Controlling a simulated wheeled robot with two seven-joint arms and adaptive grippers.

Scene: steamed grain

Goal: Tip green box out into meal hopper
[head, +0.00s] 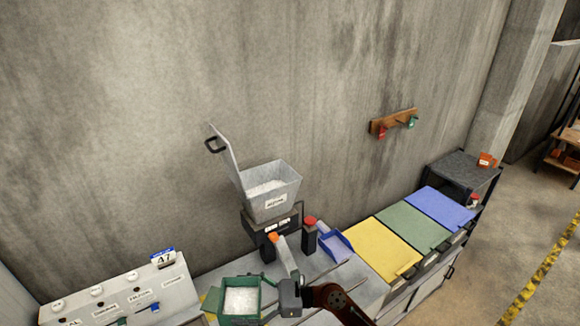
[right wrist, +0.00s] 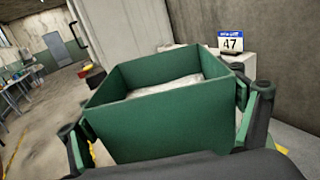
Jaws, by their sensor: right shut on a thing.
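The green box (head: 240,316) is open at the top and holds pale grain. My right gripper (head: 268,299) is shut on it, coming from its right side. In the right wrist view the green box (right wrist: 165,125) fills the middle, between the two fingers of the gripper (right wrist: 170,112), and looks upright. The meal hopper (head: 270,206) is a grey bin behind and above the box, its lid (head: 222,155) swung up and pale meal inside. The box is apart from the hopper. My left gripper is not in view.
A dark machine body (head: 272,230) with a red knob (head: 309,221) carries the hopper. A blue scoop (head: 335,242) lies to its right. Bins with yellow (head: 380,250), green and blue lids line the wall at right. A white panel with a 47 sign (head: 162,257) stands at left.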

